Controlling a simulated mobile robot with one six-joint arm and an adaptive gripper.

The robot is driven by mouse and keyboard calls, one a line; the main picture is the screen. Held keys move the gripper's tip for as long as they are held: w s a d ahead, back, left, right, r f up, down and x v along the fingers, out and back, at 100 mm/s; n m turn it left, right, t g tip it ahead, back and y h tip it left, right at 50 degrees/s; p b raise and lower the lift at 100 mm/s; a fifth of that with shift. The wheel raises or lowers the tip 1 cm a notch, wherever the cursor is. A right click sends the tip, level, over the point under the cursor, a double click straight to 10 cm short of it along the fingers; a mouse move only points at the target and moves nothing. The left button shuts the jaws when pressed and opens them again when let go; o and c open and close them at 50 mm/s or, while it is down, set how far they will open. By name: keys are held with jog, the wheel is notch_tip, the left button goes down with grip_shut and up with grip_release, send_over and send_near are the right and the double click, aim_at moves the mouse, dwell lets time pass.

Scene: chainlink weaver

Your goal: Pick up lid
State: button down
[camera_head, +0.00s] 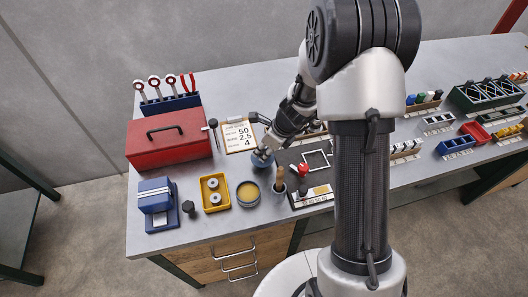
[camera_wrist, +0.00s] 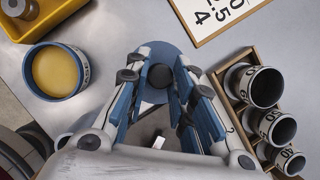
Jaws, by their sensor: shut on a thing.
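The lid (camera_wrist: 150,48) is a round blue disc with a dark knob (camera_wrist: 160,76), seen at the top middle of the wrist view. My gripper (camera_wrist: 159,84) is shut on the knob, one blue-padded finger on each side. In the head view my gripper (camera_head: 265,150) points down over the lid (camera_head: 262,160), which is partly hidden under it. I cannot tell whether the lid touches the bench. A round blue tin (camera_head: 248,194) with yellow contents stands open nearby; it also shows at the left of the wrist view (camera_wrist: 57,70).
A clipboard (camera_head: 238,136) lies behind the lid. A yellow tray (camera_head: 215,193) and red toolbox (camera_head: 168,140) stand to the left. A wooden rack of numbered cylinders (camera_wrist: 236,85) is at the wrist view's right.

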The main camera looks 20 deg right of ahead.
notch_tip(320, 180, up, 17)
jog(key=p, duration=0.7)
